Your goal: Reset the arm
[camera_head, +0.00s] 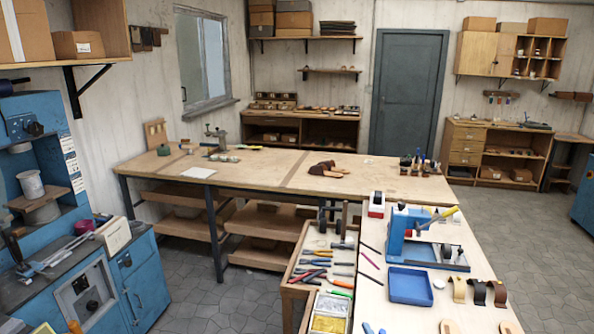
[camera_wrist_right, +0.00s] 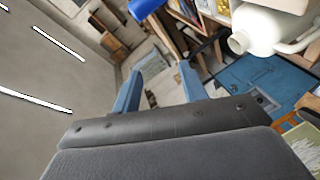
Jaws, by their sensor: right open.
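My right gripper (camera_wrist_right: 158,82) shows in the right wrist view. Its two blue fingers stand apart, with nothing between them. Only floor and distant furniture show behind the gap. Its dark grey body fills the bottom of that view. Neither arm nor gripper appears in the head view, and my left gripper is in neither view.
In the right wrist view a white jug (camera_wrist_right: 265,30) is at the upper right and a blue cylinder (camera_wrist_right: 145,8) at the top. In the head view a long wooden workbench (camera_head: 250,165) crosses the room. A blue machine (camera_head: 40,140) stands left. Grey floor (camera_head: 510,230) is clear at right.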

